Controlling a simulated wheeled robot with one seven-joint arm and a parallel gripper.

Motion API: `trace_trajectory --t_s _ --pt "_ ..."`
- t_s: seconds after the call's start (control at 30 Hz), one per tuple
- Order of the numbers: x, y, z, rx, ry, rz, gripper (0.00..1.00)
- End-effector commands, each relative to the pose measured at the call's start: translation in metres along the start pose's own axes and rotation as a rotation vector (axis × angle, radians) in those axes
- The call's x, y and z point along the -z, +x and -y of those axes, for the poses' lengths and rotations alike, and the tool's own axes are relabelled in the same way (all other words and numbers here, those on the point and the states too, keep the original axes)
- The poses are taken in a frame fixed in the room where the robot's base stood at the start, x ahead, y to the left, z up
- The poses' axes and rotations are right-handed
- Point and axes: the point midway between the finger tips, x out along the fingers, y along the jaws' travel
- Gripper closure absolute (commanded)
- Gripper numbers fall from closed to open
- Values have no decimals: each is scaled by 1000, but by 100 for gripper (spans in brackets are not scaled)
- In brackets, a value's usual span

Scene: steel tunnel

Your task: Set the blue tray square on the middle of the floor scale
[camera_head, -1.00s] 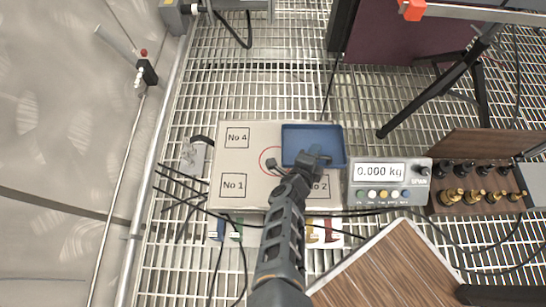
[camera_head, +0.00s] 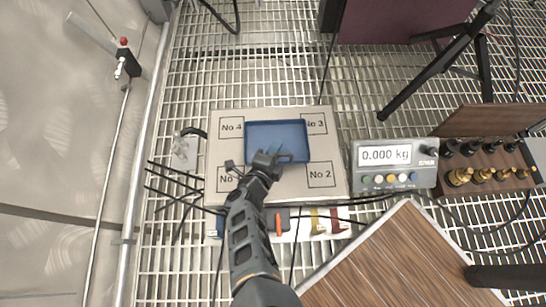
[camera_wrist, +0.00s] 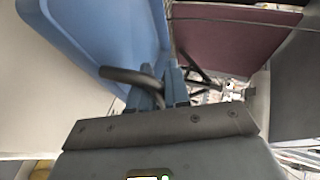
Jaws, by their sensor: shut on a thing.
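The blue tray (camera_head: 277,136) is over the middle of the floor scale (camera_head: 229,112), roughly square to it, with the No 4, No 3 and No 2 labels showing around it. The display box (camera_head: 385,155) reads 0.000 kg. My gripper (camera_head: 272,160) is shut on the tray's near edge. In the wrist view the tray (camera_wrist: 95,25) fills the upper left, tilted in the picture, with my gripper (camera_wrist: 155,85) at its rim. I cannot tell whether the tray touches the scale. The scale's centre circle is hidden under the tray.
A wooden case of brass and black weights (camera_head: 480,165) stands at the right. A wooden board (camera_head: 400,260) lies at the front right. Dark cables cross the grating left and in front of the scale. Open grating lies behind the scale.

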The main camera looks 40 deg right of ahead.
Motion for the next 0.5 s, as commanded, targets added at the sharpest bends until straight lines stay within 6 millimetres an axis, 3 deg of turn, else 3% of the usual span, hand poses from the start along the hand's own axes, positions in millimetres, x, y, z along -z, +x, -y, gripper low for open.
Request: trace_trajectory --t_s 0.17,0.4,0.5 --pt "-7 0 -7 1 0 -1 100" --pt "-12 13 -38 -1 -1 0 100" --pt "-12 14 -41 1 0 -1 100"
